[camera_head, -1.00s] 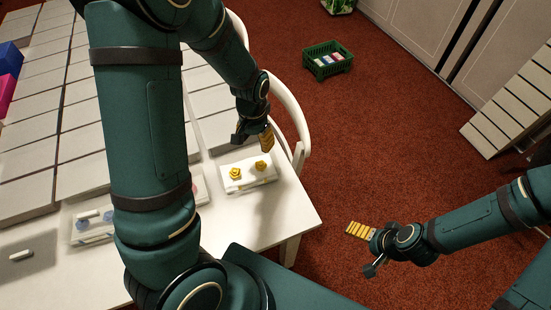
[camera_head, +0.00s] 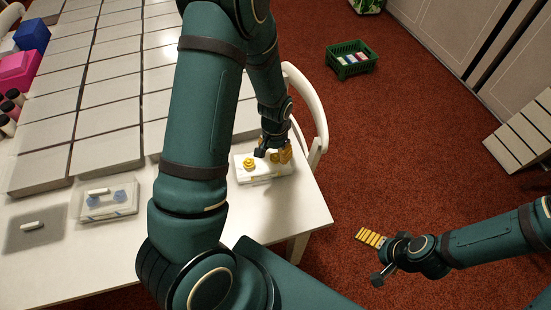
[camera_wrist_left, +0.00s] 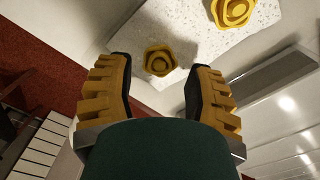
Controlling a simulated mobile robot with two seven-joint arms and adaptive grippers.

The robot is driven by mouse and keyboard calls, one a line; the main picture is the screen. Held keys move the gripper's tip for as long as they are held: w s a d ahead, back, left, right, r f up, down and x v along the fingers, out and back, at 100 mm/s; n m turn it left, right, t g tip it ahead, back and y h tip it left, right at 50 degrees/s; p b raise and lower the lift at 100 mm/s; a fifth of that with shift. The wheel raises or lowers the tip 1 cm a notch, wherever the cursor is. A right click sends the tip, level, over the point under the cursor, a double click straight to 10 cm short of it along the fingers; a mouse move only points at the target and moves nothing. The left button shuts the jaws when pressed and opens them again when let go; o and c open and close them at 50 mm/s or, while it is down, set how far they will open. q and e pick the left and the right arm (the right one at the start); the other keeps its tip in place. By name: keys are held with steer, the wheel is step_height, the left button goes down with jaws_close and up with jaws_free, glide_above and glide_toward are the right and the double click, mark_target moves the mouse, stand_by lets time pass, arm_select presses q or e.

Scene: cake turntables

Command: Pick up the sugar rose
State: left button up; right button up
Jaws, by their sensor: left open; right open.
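Two yellow sugar roses sit on a white speckled slab on the white table. In the left wrist view, one sugar rose (camera_wrist_left: 160,61) lies between and just beyond my left fingertips, near the slab's edge. The other sugar rose (camera_wrist_left: 233,10) is farther up and right, and it also shows in the head view (camera_head: 249,164). The slab (camera_wrist_left: 190,35) shows in the head view (camera_head: 262,177) too. My left gripper (camera_wrist_left: 157,85) is open and empty over the slab; in the head view it (camera_head: 279,155) hides the nearer rose. My right gripper (camera_head: 374,258) is open and empty above the carpet.
A clear box (camera_head: 110,205) with blue flowers and a white handle stands on the table to the left. Grey panels fill the table's back. A white chair (camera_head: 305,95) is right behind my left gripper. A green basket (camera_head: 352,62) sits on the red carpet.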

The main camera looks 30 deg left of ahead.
arm_select(q)
steer(key=shift+w+f, duration=0.1)
steer(key=shift+f, duration=1.35)
steer(key=shift+c, duration=0.4)
steer(key=c, duration=0.5)
